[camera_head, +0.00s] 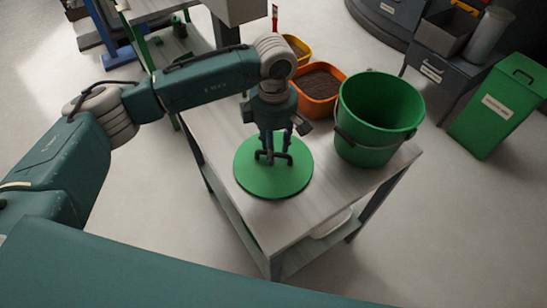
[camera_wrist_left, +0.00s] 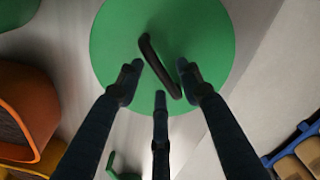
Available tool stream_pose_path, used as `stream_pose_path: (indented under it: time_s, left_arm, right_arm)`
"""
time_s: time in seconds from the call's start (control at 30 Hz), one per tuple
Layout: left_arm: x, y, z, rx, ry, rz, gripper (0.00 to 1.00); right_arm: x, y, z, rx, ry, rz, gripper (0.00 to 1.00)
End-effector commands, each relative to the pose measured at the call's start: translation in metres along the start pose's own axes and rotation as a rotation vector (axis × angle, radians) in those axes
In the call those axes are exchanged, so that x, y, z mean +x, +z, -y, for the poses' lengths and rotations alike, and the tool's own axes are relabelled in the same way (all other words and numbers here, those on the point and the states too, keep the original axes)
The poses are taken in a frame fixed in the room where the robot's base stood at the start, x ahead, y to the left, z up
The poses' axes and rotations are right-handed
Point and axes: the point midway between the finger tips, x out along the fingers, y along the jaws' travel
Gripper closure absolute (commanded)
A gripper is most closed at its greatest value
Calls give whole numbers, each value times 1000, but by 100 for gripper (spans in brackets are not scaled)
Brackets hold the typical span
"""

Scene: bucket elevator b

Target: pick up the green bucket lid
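The green bucket lid (camera_head: 273,184) is a flat round disc lying on the table, with a dark bar handle on top. In the left wrist view the lid (camera_wrist_left: 200,35) fills the top middle, and its handle (camera_wrist_left: 158,66) runs slantwise between my fingers. My left gripper (camera_head: 272,152) points down over the middle of the lid, its three fingers spread around the handle. In the wrist view the left gripper (camera_wrist_left: 158,80) is open, with gaps to the handle. Whether a fingertip touches the lid is unclear. My right gripper is not in view.
The green bucket (camera_head: 365,150) stands open beside the lid on the table (camera_head: 275,225). An orange bucket (camera_head: 318,108) of dark material and a yellow container (camera_head: 298,47) are behind. A green box (camera_head: 497,108) stands on the floor at right.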

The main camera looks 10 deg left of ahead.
Motion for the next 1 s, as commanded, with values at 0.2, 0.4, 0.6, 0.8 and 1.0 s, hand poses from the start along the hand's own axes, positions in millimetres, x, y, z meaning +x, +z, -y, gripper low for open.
stream_pose_path:
  time_s: [0.2,0.4,0.6,0.8,1.0]
  left_arm:
    - [21,0,0,0,0,0,63]
    - [23,1,0,0,1,1,63]
    - [23,1,0,0,1,1,99]
    - [22,1,0,0,1,1,100]
    - [20,1,-1,0,2,1,100]
  right_arm:
    - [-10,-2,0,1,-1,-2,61]
    - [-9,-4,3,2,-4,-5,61]
    - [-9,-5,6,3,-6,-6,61]
    - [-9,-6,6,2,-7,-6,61]
    - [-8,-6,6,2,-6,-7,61]
